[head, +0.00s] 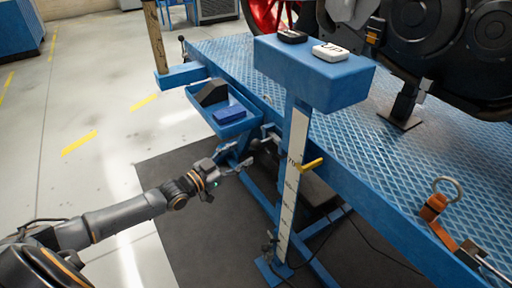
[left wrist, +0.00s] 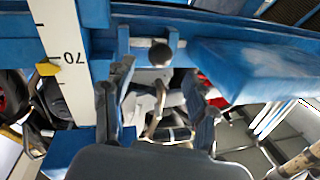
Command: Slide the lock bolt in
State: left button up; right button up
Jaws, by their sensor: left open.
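The lock bolt shows in the left wrist view as a dark round knob (left wrist: 160,54) on a grey metal fitting, set against the blue frame under the lift table. In the head view a small grey metal fitting (head: 268,134) sits at the table's edge by the scale post; the bolt's details are too small to tell there. My left gripper (head: 240,160) is open and empty, just left of and below that fitting. In the left wrist view its two fingers (left wrist: 158,108) stand apart, with the knob beyond them and between them. My right gripper is not in view.
The white scale post (head: 296,170) with a yellow pointer (head: 311,165) stands close right of the gripper. A blue tray (head: 232,122) with a black wedge and a blue block hangs above it. The blue lift table (head: 340,155) carries a motorcycle. Floor at left is clear.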

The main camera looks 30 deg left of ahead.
aim_at(252, 147)
pick_arm(q)
jog(key=b+x, duration=0.1)
jog(key=x, duration=0.5)
jog(key=shift+w, duration=0.15)
jog(key=shift+w+d, duration=0.3)
jog(key=shift+w, duration=0.3)
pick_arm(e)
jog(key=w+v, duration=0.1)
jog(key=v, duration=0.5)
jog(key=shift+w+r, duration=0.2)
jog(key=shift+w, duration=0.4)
pick_arm(q)
grip_shut()
